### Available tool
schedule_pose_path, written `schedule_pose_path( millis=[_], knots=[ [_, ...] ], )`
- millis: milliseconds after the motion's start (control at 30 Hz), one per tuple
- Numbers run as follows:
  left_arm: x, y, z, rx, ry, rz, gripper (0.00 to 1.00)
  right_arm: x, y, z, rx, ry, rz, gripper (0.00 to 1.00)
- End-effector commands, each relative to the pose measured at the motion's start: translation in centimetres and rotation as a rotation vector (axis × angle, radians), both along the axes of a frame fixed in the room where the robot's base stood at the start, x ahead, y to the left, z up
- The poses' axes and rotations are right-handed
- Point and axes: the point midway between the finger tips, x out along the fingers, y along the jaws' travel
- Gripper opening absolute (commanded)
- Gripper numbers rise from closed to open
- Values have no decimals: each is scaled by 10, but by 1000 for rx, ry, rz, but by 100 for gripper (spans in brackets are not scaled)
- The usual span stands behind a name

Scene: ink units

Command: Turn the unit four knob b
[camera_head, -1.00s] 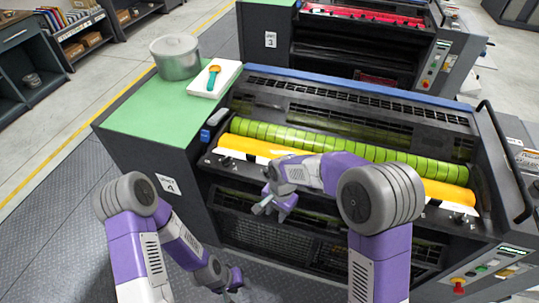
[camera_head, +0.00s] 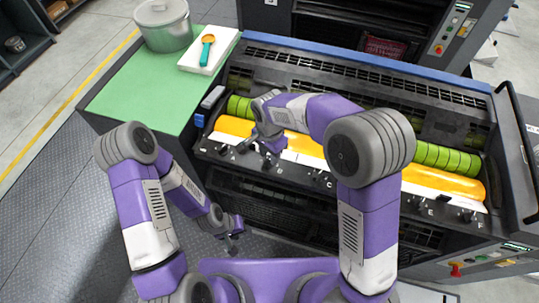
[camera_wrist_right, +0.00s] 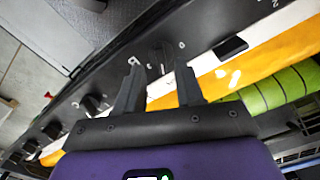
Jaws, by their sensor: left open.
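The unit four knobs stand in a row along the front of the press below the yellow ink tray. In the head view, knob b (camera_head: 268,162) is the second from the left, close under my right gripper (camera_head: 254,152). In the right wrist view, my right gripper (camera_wrist_right: 159,88) is open, and a dark knob (camera_wrist_right: 160,57) shows between and just beyond its fingertips. Its letter is too small to read, and I cannot tell whether the fingers touch it. My left gripper (camera_head: 234,238) is open and empty, low in front of the press.
A green-topped cabinet (camera_head: 125,100) at the left carries a metal pot (camera_head: 165,28) and a white slab (camera_head: 222,56) with an orange-and-teal tool (camera_head: 207,46). A blue-ended box (camera_head: 212,97) sits by the press's left end. Floor is free at the left.

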Motion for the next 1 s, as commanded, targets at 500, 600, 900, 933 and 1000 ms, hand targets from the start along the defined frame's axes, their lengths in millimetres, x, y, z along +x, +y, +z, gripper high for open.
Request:
schedule_pose_path(
  millis=[500, 600, 900, 933, 1000],
  knots=[
    [1, 0, -1, 0, -1, 0, 43, 0, 0, -25, 1, -1, 0, 37],
    [1, 0, -1, 0, -1, 0, 43, 0, 0, -25, 1, -1, 0, 23],
    [1, 0, -1, 0, -1, 0, 43, 0, 0, -25, 1, -1, 0, 0],
    [1, 0, -1, 0, -1, 0, 43, 0, 0, -25, 1, -1, 0, 0],
    [1, 0, -1, 0, -1, 0, 43, 0, 0, -25, 1, -1, 3, 0]
  ],
)
